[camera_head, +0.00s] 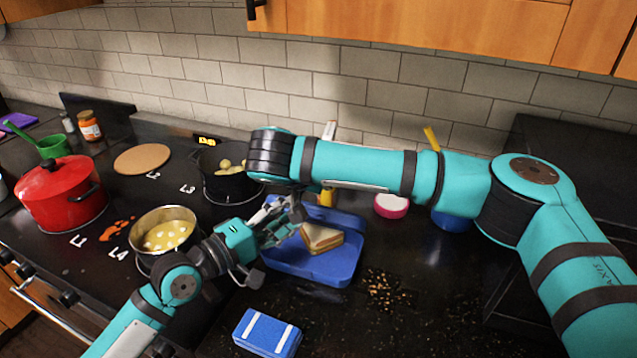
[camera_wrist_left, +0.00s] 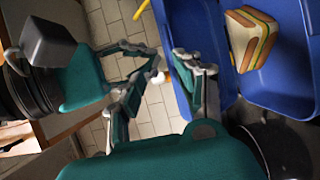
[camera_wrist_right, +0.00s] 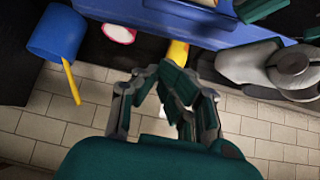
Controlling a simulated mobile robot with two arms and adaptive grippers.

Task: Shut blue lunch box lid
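The open blue lunch box (camera_head: 312,275) lies on the counter with a sandwich (camera_head: 321,238) in it. In the left wrist view, the box's blue sections (camera_wrist_left: 282,92) show at the right, with the sandwich (camera_wrist_left: 250,38). The raised blue part behind, seemingly the lid (camera_head: 345,217), is partly hidden by my right arm. My left gripper (camera_head: 287,222) is at the box's left side; its fingers (camera_wrist_left: 167,58) are apart, with one close to the blue wall. My right gripper (camera_wrist_right: 163,76) is partly open over the back of the box, largely hidden in the head view. Contact is unclear.
A closed blue case with white stripes (camera_head: 266,334) lies in front. A pink bowl (camera_head: 391,205) and a blue container (camera_head: 452,219) stand behind right. Pots (camera_head: 165,237) occupy the stove at left. Brown crumbs (camera_head: 385,289) lie right of the box.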

